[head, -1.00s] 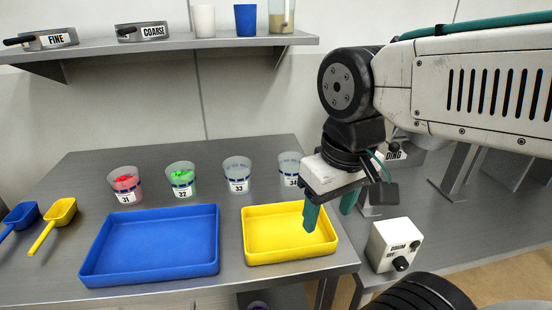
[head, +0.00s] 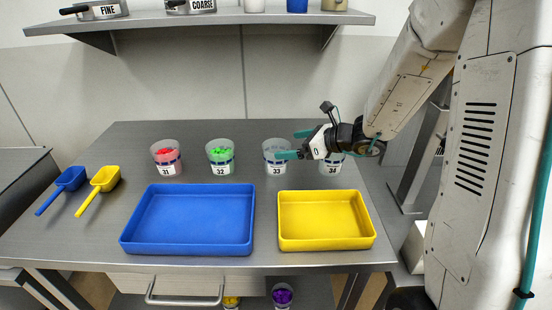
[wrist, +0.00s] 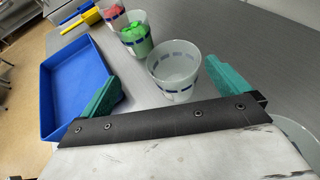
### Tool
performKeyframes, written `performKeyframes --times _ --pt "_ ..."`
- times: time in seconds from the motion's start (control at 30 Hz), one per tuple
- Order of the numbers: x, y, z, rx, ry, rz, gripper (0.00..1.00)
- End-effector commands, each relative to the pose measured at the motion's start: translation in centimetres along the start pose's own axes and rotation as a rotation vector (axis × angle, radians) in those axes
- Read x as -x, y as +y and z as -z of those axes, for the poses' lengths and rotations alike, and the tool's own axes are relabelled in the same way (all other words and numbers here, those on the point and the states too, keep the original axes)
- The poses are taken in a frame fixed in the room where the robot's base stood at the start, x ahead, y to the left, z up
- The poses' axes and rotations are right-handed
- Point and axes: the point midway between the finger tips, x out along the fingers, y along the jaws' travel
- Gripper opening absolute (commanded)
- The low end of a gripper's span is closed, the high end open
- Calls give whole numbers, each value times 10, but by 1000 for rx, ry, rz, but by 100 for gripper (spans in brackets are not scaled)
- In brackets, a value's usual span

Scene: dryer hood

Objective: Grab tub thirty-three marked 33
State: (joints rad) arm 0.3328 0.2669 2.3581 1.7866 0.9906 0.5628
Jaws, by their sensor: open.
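Tub 33 (head: 277,162) is a clear tub with a white label, standing on the steel table in the head view; no coloured contents show in it. It also shows in the wrist view (wrist: 173,75), upright between the teal fingers and just ahead of them. My gripper (head: 290,145) is open, with its teal fingers at the right side of tub 33, close to its upper part. In the wrist view my gripper (wrist: 165,88) spans wider than the tub. I cannot tell whether a finger touches it.
Tub 31 (head: 166,161) with red contents and tub 32 (head: 220,159) with green stand to the left. Tub 34 (head: 331,166) is right, partly behind my gripper. A blue tray (head: 190,247) and a yellow tray (head: 325,244) lie in front. A shelf (head: 220,20) hangs above.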

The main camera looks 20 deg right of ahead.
Motion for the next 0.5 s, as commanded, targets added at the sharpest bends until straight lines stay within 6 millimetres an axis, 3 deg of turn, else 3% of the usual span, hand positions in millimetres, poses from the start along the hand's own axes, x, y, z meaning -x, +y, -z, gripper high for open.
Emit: performKeyframes --times 0.17,0.5 --pt "-11 -18 13 -93 -8 54 100" --pt "-53 -16 19 -92 -8 52 100"
